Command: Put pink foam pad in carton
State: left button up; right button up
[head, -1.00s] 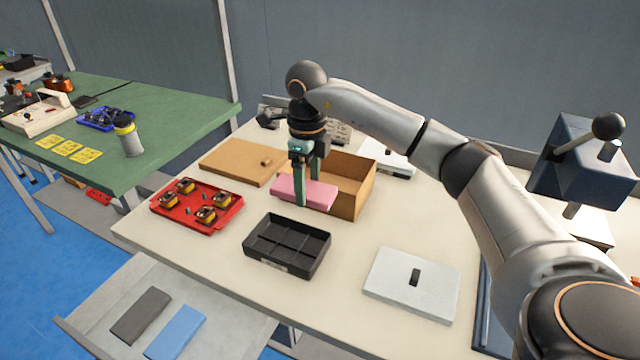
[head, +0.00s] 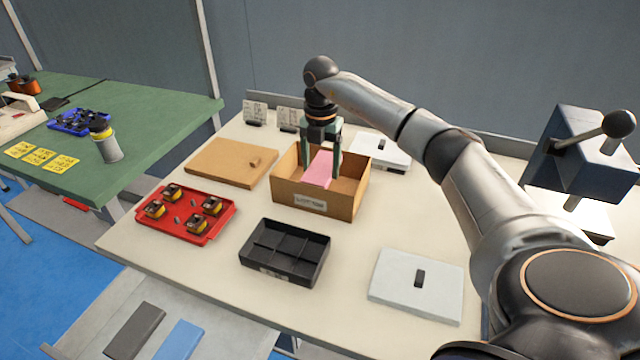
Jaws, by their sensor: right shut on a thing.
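The pink foam pad (head: 319,170) is at the open carton (head: 318,204), within its walls as seen from above. My right gripper (head: 321,170) is shut on the pad, with one finger on each side of it, pointing down into the carton. The pad looks tilted; I cannot tell whether it touches the carton floor. The carton is a brown box with a white label on its front, standing on the pale table. My left gripper is not in view.
A red tray with coils (head: 187,213) and a black divided tray (head: 285,252) stand in front of the carton. A brown lid (head: 232,162) lies left of it. A pale lid (head: 417,285) lies front right. Grey and blue pads (head: 134,330) lie on a lower shelf.

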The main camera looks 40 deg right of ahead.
aim_at(321, 169)
jog(key=shift+f, duration=2.7)
jog(key=shift+f, duration=0.2)
jog(key=o, duration=1.2)
jog(key=shift+r, duration=0.1)
notch_tip(321, 169, up, 12)
jog(key=shift+r+p, duration=0.1)
jog(key=shift+p, duration=0.2)
